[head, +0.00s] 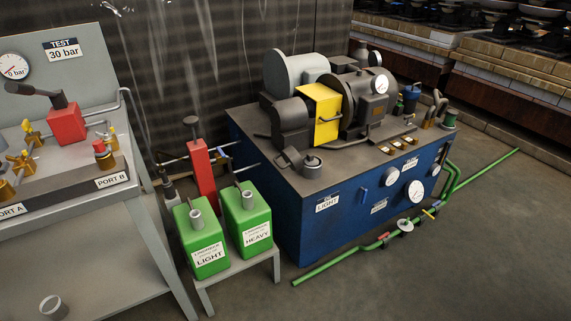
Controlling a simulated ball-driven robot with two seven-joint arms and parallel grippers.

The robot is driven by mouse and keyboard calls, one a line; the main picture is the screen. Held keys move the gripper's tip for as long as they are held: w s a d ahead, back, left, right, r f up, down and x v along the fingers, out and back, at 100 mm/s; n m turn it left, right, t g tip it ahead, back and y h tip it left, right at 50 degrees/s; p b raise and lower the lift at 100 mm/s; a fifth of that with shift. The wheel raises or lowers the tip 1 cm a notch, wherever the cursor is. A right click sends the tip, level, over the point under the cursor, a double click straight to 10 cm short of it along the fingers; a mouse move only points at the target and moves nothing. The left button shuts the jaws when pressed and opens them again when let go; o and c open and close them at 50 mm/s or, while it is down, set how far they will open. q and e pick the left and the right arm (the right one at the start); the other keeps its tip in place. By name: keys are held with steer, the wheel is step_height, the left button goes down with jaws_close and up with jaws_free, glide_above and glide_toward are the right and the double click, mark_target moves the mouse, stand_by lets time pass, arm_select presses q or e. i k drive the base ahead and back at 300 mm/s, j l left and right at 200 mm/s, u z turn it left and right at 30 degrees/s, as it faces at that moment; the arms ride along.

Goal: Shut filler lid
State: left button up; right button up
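A short dark filler neck (312,167) stands on the near left corner of the top of the blue tank unit (340,225), above a white label reading LIGHT. A dark flap (289,158) that looks like its lid sits at the neck's left side and seems tilted up; the view is too small to be sure how far it stands open. Neither of my grippers is in view, and nothing touches the filler.
Two green cans (201,240), labelled LIGHT and HEAVY, stand on a low stand left of the tank. A test bench (90,255) with a red block is further left. Green pipes (345,258) run along the floor in front. A yellow guard (320,112) and motor stand behind the filler.

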mark_target(287, 162)
steer(key=i+j, duration=0.8)
